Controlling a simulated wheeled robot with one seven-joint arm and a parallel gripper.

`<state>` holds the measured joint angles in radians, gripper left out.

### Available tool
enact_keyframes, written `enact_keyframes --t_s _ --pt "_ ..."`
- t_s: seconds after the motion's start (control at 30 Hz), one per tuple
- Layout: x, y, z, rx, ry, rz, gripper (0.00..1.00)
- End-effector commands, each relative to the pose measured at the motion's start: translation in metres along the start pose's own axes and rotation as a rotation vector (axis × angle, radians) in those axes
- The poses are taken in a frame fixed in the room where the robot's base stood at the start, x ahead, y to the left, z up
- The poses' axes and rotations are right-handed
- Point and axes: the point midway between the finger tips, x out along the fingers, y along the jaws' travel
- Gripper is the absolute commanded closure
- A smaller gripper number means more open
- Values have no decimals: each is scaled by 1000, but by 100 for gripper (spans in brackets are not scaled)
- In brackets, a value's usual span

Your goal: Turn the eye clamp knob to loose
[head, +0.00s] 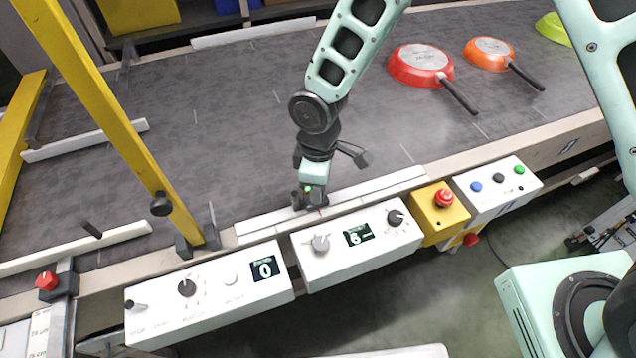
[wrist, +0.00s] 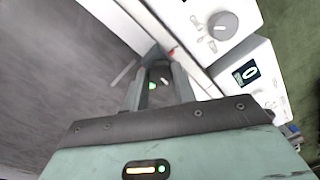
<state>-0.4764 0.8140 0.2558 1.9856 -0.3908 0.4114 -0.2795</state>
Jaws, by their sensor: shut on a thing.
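My gripper (head: 311,202) reaches down to the near rail of the conveyor, just behind the control boxes. In the wrist view its two fingers (wrist: 158,72) are shut on a small dark piece, which I take for the eye clamp knob (wrist: 154,52). A small green light (wrist: 152,86) shows between the fingers, and a bit of red shows beside the tips. The fingers hide most of the knob, so I cannot tell whether it is turned to loose or tight.
White control boxes with knobs and displays reading 0 (head: 264,269) and 6 (head: 358,236) stand close in front. A red stop button (head: 444,198) is right of them. A yellow post (head: 110,110) rises at left. Red (head: 420,65) and orange (head: 488,54) pans lie on the belt.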

Motion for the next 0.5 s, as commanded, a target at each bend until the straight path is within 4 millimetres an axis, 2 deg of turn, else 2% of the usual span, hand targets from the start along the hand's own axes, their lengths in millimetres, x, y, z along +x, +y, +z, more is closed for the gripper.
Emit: enact_keyframes --t_s 0.5 --pt "-1 1 -1 -104 -2 2 96"
